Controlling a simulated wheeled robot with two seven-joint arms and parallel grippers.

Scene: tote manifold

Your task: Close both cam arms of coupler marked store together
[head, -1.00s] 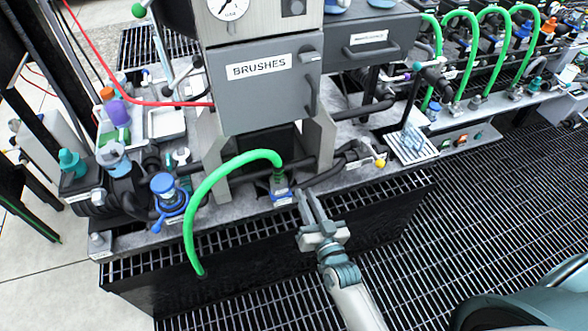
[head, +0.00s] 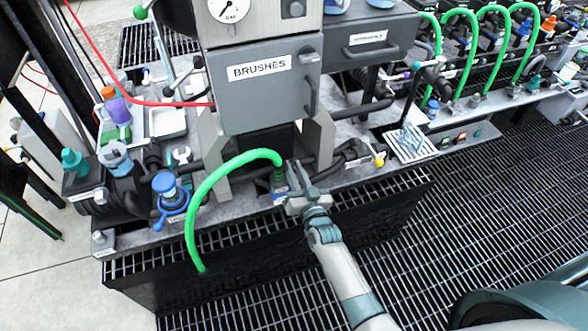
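A green hose (head: 205,195) arches from the drip grating up to a small coupler (head: 279,187) at the front edge of the grey bench, below the BRUSHES cabinet. The coupler has a green ribbed top and a bluish base with a small white label, too small to read. Its cam arms are too small to make out. My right gripper (head: 294,165) is just right of this coupler, with its two fingers pointing up and away, a narrow gap between them and nothing visible in it. I cannot tell whether it touches the coupler. My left gripper is out of view.
A blue-capped fitting (head: 166,187) stands left on the bench. The BRUSHES cabinet (head: 262,92) rises behind the coupler. Black pipes (head: 338,165) run close right of the gripper. A rack tray (head: 410,145) lies further right. The floor grating (head: 470,210) is clear.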

